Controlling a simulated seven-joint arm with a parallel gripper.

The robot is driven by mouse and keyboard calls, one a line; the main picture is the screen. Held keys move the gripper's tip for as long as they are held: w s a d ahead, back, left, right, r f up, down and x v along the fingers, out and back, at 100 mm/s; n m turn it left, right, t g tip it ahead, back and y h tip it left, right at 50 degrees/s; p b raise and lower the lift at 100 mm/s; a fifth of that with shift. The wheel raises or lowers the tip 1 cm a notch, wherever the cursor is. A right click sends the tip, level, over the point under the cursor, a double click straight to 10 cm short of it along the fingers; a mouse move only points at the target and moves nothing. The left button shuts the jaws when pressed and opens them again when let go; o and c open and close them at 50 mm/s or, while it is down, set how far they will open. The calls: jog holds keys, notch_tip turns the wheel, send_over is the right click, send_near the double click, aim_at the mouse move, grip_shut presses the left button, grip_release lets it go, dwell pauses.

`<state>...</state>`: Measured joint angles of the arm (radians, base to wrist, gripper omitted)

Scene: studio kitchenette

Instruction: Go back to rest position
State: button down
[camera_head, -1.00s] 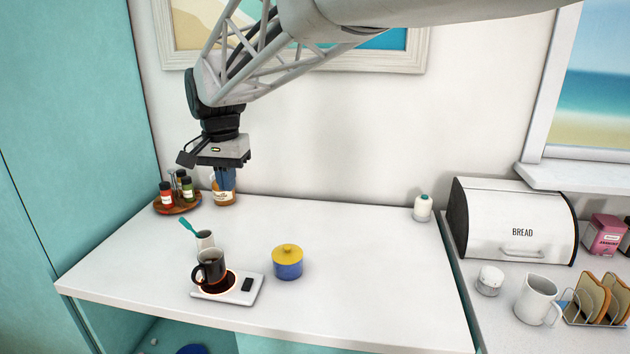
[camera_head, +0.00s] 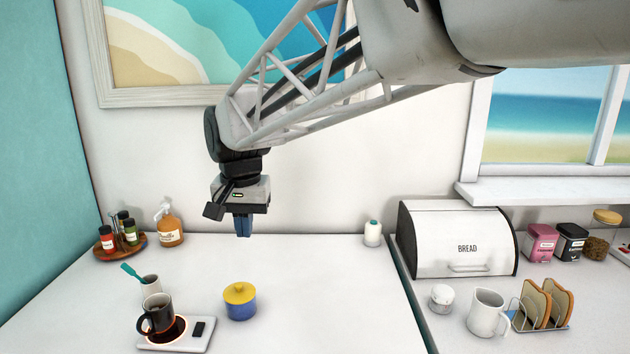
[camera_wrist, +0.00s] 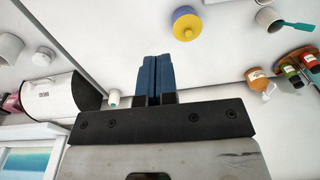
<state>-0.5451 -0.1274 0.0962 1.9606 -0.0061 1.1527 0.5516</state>
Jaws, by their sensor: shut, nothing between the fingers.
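My gripper (camera_head: 243,226) hangs pointing down above the back of the white table (camera_head: 310,310), well clear of its surface. Its two blue fingers are together with nothing between them. In the wrist view my gripper (camera_wrist: 155,60) also shows shut and empty. A blue pot with a yellow lid (camera_head: 240,301) stands on the table in front of my gripper and apart from it. A dark mug (camera_head: 157,314) stands on a small warmer plate (camera_head: 190,338) to the left of the pot.
A white cup with a teal utensil (camera_head: 150,285), an amber bottle (camera_head: 169,232) and a tray of spice jars (camera_head: 106,245) are at the left. A white bottle (camera_head: 372,233) stands at the back.

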jog(key=s+d+f, duration=0.1)
jog(key=s+d, duration=0.3)
jog(key=d, duration=0.8)
jog(key=s+d+f+t, duration=0.1)
jog(key=s+d+f, duration=0.4)
jog(key=s+d, duration=0.4)
jog(key=s+d+f+t, duration=0.1)
jog(key=s+d+f, duration=0.4)
jog(key=s+d, duration=0.4)
jog(key=shift+s+d, duration=0.25)
jog(key=shift+d, duration=0.65)
jog(key=shift+w+r, duration=0.1)
